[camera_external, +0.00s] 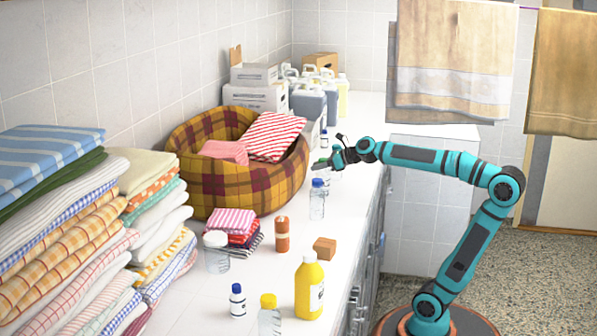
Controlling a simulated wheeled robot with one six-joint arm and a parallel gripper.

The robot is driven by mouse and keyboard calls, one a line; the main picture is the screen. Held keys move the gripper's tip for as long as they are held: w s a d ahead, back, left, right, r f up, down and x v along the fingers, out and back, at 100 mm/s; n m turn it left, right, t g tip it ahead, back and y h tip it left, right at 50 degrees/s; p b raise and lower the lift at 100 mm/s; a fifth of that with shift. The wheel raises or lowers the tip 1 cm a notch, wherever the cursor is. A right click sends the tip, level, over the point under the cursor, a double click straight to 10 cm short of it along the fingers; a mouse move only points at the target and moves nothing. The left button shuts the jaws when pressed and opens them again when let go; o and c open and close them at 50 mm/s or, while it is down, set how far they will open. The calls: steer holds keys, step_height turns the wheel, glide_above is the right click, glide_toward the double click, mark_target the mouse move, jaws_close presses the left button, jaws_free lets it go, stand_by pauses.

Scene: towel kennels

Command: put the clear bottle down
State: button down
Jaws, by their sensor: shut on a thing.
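The clear bottle (317,204) has a blue cap and is upright near the front edge of the white counter (200,305), right of the plaid basket. My gripper (320,169) is at its top and appears shut on it by the cap. The fingers are small and dark here, so the exact grip is hard to see. I cannot tell whether the bottle's base touches the counter.
A plaid basket (240,187) with towels stands left of the bottle. Towel stacks (60,215), a brown bottle (282,236), a small brown box (324,248) and a yellow bottle (309,290) are nearer. Jugs (308,102) stand behind. Some counter is clear around the bottle.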

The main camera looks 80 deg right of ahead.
steer(key=shift+f, duration=0.1)
steer(key=c, duration=1)
jaws_free()
steer(key=shift+c, duration=0.2)
steer(key=shift+r, duration=0.2)
steer(key=v, duration=1.2)
